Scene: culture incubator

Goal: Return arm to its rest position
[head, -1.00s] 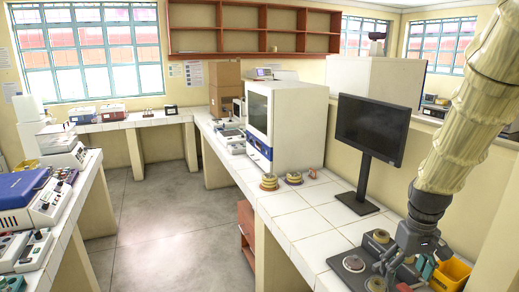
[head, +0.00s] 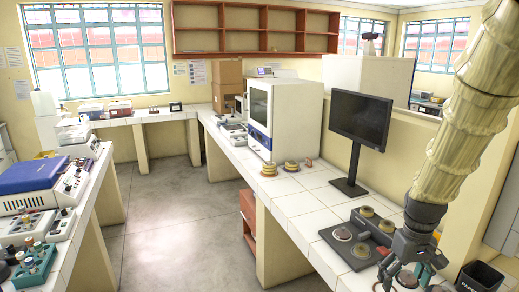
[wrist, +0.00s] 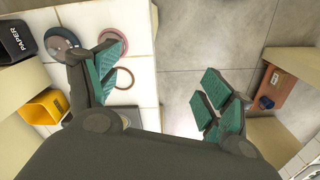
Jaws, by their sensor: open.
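My arm (head: 467,130) hangs down at the right of the head view, with my gripper (head: 405,278) at its lower end, over or beside the near bench edge. In the wrist view my gripper (wrist: 163,80) has its green-padded fingers spread wide with nothing between them. The left finger overlaps the white tiled top and the right finger overlaps the grey floor. The fingertips are only partly clear in the head view.
A dark tray with round plates (head: 328,237) lies beside my gripper. A black bin (head: 480,277), a monitor (head: 360,119) and the white incubator (head: 285,115) stand nearby. A yellow bin (wrist: 38,110) shows in the wrist view. Grey floor (head: 185,215) is clear.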

